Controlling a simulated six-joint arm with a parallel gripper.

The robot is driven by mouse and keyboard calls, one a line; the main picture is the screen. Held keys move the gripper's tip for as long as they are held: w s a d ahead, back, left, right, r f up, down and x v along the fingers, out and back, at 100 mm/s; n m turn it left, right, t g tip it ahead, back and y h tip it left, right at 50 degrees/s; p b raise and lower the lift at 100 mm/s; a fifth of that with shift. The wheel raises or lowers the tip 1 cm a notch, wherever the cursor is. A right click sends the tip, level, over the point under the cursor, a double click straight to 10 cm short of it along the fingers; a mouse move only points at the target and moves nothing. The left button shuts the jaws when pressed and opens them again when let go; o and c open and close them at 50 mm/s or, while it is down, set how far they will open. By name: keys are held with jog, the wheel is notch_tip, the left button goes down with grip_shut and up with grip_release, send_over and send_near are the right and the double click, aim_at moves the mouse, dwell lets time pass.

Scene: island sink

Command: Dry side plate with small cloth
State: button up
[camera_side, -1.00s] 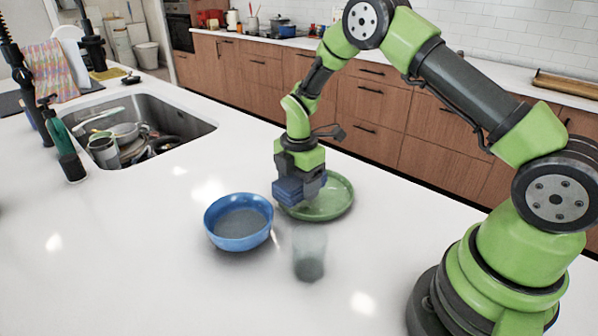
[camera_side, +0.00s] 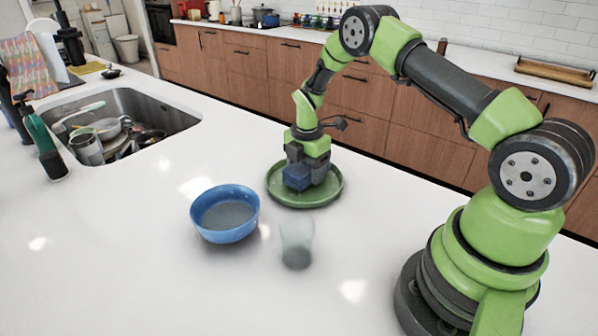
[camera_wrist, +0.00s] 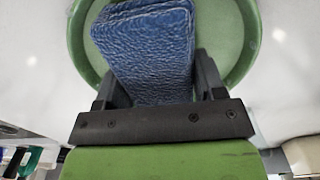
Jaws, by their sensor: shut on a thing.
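The green side plate (camera_side: 275,193) lies flat on the white counter in the side view, and its rim also shows in the wrist view (camera_wrist: 243,75). My gripper (camera_side: 303,178) is over the middle of the plate, shut on the small blue cloth (camera_side: 296,177). In the wrist view the cloth (camera_wrist: 147,50) is a folded, textured block between the jaws (camera_wrist: 158,85), above the plate's inner face. Whether the cloth touches the plate is hidden by the cloth and gripper.
A blue bowl (camera_side: 225,215) and a clear glass (camera_side: 297,245) stand in front of the plate. A sink (camera_side: 125,125) with dishes and a green bottle (camera_side: 45,150) beside it are at the left. The counter between sink and bowl is clear.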

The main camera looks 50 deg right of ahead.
aim_at(285, 187)
jog(key=shift+d, duration=1.25)
jog(key=shift+a+f, duration=0.15)
jog(key=shift+a, duration=0.5)
jog(key=shift+a+f, duration=0.15)
jog(key=shift+a, duration=4.25)
jog(key=shift+d, duration=5.2)
jog(key=shift+a, duration=5.1)
notch_tip(285, 187, up, 10)
jog(key=shift+f, duration=0.2)
jog(key=shift+s+d, duration=0.1)
